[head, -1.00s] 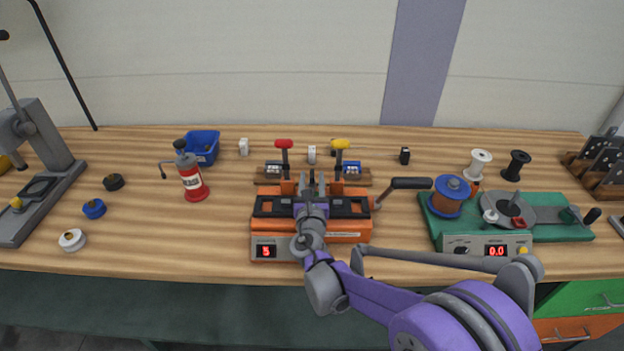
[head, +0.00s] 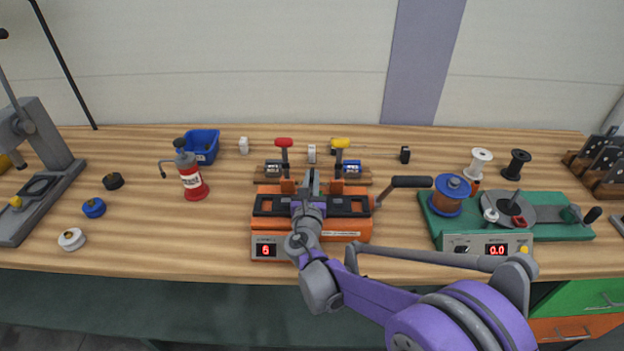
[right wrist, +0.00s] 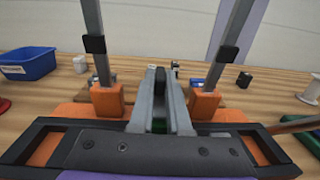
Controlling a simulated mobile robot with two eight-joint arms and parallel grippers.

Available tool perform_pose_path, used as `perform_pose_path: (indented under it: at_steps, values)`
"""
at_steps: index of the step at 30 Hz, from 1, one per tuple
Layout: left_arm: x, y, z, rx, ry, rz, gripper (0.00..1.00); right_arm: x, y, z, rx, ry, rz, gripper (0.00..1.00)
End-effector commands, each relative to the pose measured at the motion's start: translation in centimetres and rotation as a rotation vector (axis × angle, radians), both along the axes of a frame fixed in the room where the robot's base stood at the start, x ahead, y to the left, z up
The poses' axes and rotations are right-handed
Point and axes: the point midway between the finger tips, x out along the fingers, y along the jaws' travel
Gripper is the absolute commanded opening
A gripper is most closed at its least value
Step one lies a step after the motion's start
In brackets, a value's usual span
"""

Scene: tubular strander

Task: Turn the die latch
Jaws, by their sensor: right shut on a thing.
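The orange strander unit (head: 345,227) stands at the table's front middle, with a red-topped lever (head: 284,150) and a yellow-topped lever (head: 340,150) upright behind it. Its display (head: 265,250) reads 6. My right gripper (head: 311,181) is over the middle of this unit, between the two lever posts. My left gripper is not in view.
A black-handled crank (head: 411,183) sticks out at the unit's right. A green winding unit (head: 570,232) with a blue-orange spool (head: 451,193) is further right. A red bottle (head: 190,180) and blue bin (head: 203,146) stand left. Bare table lies between bottle and unit.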

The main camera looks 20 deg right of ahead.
Motion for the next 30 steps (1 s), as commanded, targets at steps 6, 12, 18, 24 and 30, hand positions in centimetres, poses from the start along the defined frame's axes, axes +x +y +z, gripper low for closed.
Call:
perform_pose_path:
  at_steps: [6, 12, 18, 24, 30]
  values:
    - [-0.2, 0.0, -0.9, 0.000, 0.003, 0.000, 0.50, 0.2, 0.5, -0.2, 0.000, 0.000, -0.130, 0.00]
    - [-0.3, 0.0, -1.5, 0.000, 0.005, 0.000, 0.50, 0.4, 0.7, -0.2, 0.000, 0.001, -0.311, 0.00]
    - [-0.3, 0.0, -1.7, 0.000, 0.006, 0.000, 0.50, 0.6, 0.9, -0.1, -0.001, 0.000, -0.502, 0.00]
    - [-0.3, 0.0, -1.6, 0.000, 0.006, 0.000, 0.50, 0.8, 1.0, 0.0, -0.001, 0.000, -0.683, 0.00]
    - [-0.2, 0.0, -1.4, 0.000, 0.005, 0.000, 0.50, 1.0, 1.0, 0.0, -0.001, 0.000, -0.832, 0.00]
